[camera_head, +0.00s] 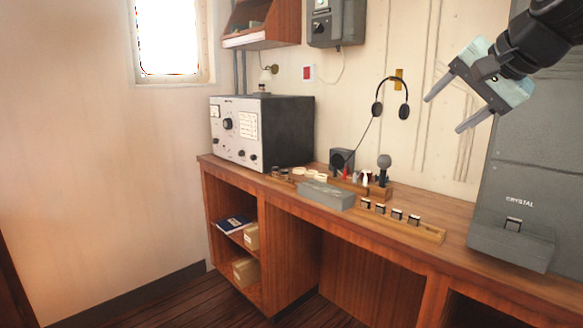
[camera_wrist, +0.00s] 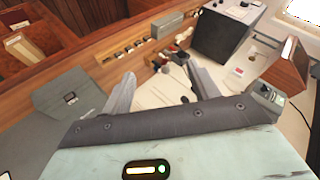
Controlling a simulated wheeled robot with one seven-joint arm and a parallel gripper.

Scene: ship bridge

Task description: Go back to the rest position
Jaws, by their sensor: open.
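My gripper (camera_head: 447,106) is at the upper right of the head view, raised above the desk, with its two fingers spread apart. In the wrist view my gripper (camera_wrist: 163,92) shows both fingers apart with nothing between them. The wooden desk (camera_head: 460,208) lies below it and apart from it.
A wooden strip (camera_head: 430,233) holds several small dark-framed pieces. A grey box (camera_head: 327,195), a microphone (camera_head: 384,162) and a radio set (camera_head: 262,132) stand on the desk. Headphones (camera_head: 404,112) hang on the wall. Floor (camera_head: 150,300) is clear at the left.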

